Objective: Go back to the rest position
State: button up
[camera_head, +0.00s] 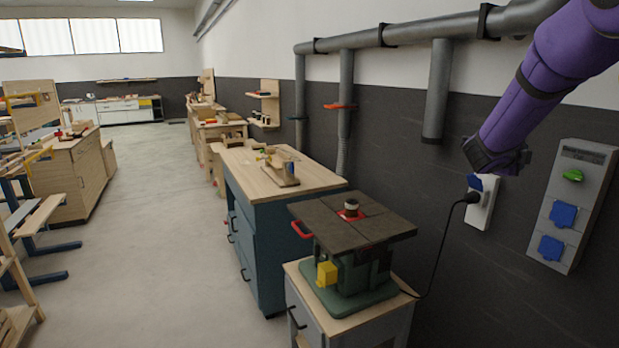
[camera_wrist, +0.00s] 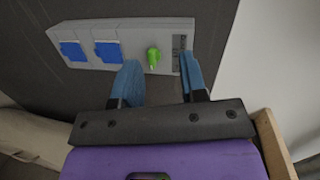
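My purple arm (camera_head: 550,75) reaches down from the upper right in the head view and ends in a dark wrist in front of the wall. In the wrist view my gripper (camera_wrist: 160,72) has its two blue fingers spread apart with nothing held between them. The grey wall panel (camera_wrist: 95,32) lies beyond the fingertips, and its green knob (camera_wrist: 153,57) shows in the gap between them. I cannot tell how far the fingertips are from the panel. In the head view the fingers are not clearly visible.
The grey panel (camera_head: 592,165) is on the dark wall at right. A white socket box (camera_head: 481,203) with a black cable is beside it. A green machine (camera_head: 350,275) with a dark top stands below. A blue workbench (camera_head: 262,250) is behind it. The floor (camera_head: 150,270) at left is open.

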jog(key=s+a+r+n+t+y, duration=0.2)
jog(key=s+a+r+n+y, duration=0.2)
jog(key=s+a+n+y, duration=0.4)
jog(key=s+a+r+n+t+y, duration=0.25)
jog(key=s+a+n+y, duration=0.3)
jog(key=a+n, duration=0.6)
jog(key=s+a+f+n+g, duration=0.2)
jog(key=s+n, duration=0.1)
jog(key=s, duration=0.5)
jog(key=s+a+f+n+g, duration=0.1)
jog(key=s+n+g, duration=0.1)
jog(key=s, duration=0.6)
jog(key=s+a+f+n+g, duration=0.2)
jog(key=s+n+g, duration=0.1)
jog(key=s, duration=0.5)
jog(key=shift+a+f+n, duration=0.3)
jog(key=shift+f+n, duration=0.05)
jog(key=shift+n, duration=0.4)
